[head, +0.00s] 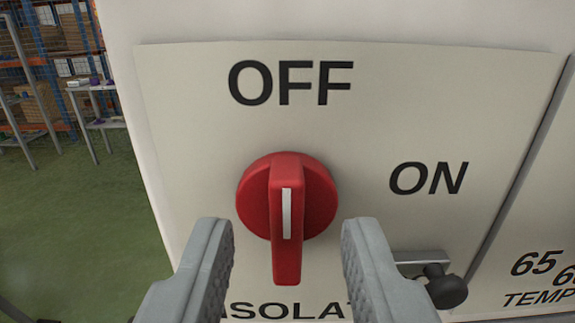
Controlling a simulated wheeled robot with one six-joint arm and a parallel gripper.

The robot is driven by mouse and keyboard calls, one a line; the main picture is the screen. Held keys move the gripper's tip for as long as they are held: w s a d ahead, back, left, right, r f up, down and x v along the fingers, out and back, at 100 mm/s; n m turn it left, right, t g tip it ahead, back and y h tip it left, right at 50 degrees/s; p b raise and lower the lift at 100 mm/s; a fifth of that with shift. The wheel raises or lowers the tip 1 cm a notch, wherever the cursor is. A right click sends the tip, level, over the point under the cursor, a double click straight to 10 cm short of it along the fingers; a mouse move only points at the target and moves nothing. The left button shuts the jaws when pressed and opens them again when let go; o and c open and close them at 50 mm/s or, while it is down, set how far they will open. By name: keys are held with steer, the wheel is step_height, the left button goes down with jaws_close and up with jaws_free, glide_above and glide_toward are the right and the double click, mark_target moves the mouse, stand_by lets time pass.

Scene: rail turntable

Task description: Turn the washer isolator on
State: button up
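The washer isolator is a red rotary knob (287,200) with a raised grip bar and a white line on it. It sits on a pale label plate (200,130) marked OFF above, ON to the right and ISOLAT... below, partly hidden. The bar stands upright in the picture, in line with OFF, with its white line vertical. My gripper (287,245) is open, one grey finger on each side of the knob's lower part. Both fingers appear apart from the bar, with nothing between them but the knob; how near their tips are to the plate is hard to tell.
A black knob on a metal bracket (445,287) sticks out at lower right, close to my right finger. A neighbouring panel marked TEMP (540,265) lies beyond a dark seam. Green floor (70,220) and shelving (50,60) show at left.

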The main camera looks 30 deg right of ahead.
mark_target(287, 217)
steer(key=shift+x, duration=1.25)
jaws_close()
